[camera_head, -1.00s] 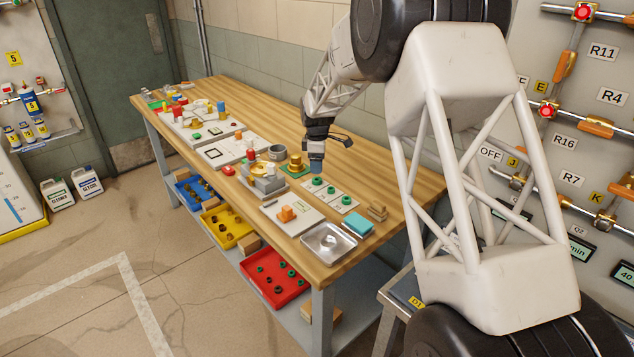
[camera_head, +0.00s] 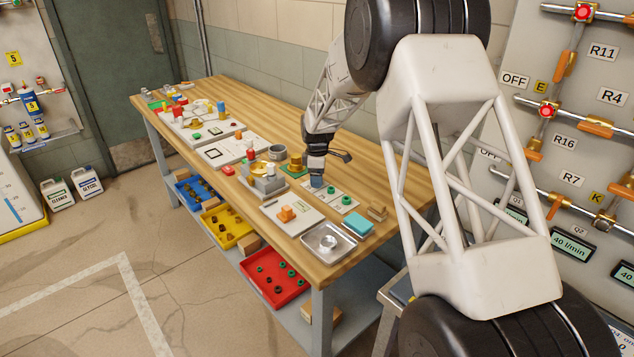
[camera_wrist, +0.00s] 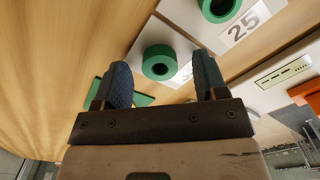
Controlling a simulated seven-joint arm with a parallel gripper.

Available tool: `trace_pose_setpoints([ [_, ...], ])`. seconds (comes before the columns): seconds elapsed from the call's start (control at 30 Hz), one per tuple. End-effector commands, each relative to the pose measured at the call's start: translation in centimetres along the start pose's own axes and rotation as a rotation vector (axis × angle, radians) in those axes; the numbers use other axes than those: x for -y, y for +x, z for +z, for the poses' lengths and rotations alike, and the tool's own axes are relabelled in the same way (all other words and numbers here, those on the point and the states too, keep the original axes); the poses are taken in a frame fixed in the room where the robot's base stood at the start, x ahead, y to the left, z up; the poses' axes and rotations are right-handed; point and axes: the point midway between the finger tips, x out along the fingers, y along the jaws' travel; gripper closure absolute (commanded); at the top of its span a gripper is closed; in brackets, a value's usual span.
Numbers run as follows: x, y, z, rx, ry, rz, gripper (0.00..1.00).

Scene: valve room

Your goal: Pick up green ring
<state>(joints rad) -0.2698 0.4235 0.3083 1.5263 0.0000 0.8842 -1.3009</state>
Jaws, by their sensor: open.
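In the wrist view, a green ring (camera_wrist: 149,57) with a dark centre hole sits on a white plate between and just beyond my two blue-grey fingertips. A second green ring (camera_wrist: 232,10) lies beside the label 25. Two green rings (camera_head: 331,189) (camera_head: 347,200) show on that strip. The ring under my gripper is hidden there. My gripper is open, with nothing seen held between its fingers in the wrist view.
A brass part on a green base (camera_head: 296,165) stands close left of my gripper.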

Motion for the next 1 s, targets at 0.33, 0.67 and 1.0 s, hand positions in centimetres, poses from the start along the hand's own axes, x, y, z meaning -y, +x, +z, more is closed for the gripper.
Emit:
trace_pose_setpoints([
  [0.33, -0.02, 0.45, 0.00, 0.000, 0.000, 0.001, 0.34],
  [0.67, -0.02, 0.44, 0.00, 0.000, 0.000, 0.001, 0.39],
  [1.0, -0.02, 0.44, 0.00, 0.000, 0.000, 0.001, 0.87],
])
